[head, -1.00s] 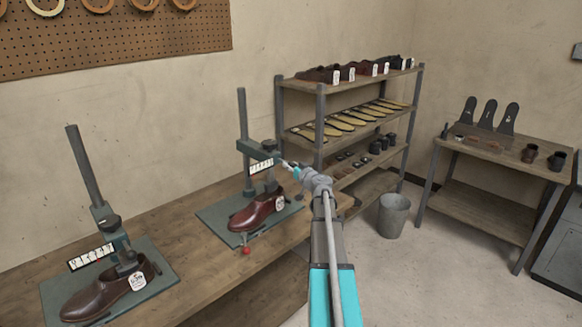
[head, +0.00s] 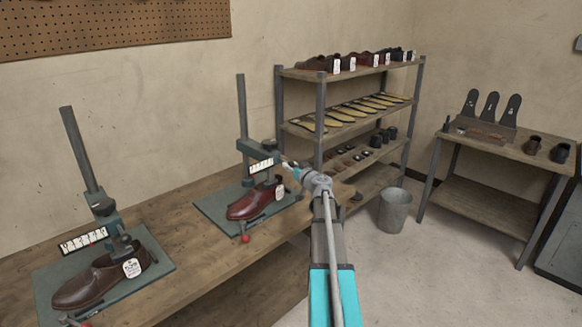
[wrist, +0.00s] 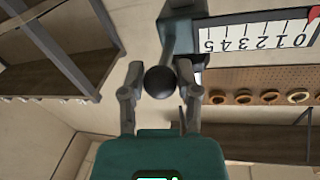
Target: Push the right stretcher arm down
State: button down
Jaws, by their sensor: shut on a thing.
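The right stretcher has a grey post (head: 241,105) on a green base plate (head: 208,207). Its green stretcher arm (head: 258,148) reaches out from the post, with a white scale (head: 261,166) hanging beneath. It is above a tagged, dark red shoe (head: 248,203). My gripper (head: 290,165) is at the arm's outer end. In the wrist view, its fingers (wrist: 160,80) are shut on a dark round knob (wrist: 159,82) by the green arm (wrist: 181,35). The scale (wrist: 258,38) shows there too, upside down. In the head view my gripper hides the knob.
The left stretcher (head: 104,212) stands on the same wooden bench (head: 185,275) over a brown shoe (head: 103,275). A shelf rack (head: 345,72) is close behind my gripper. A metal bucket (head: 394,210) and a side table (head: 505,148) are farther right.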

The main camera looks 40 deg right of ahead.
jog(key=shift+c, duration=1.7)
grip_release()
jog(key=shift+f, duration=0.15)
jog(key=s+a, duration=0.1)
jog(key=s, duration=1.1)
jog(key=shift+a, duration=0.2)
jog(key=shift+w, duration=0.1)
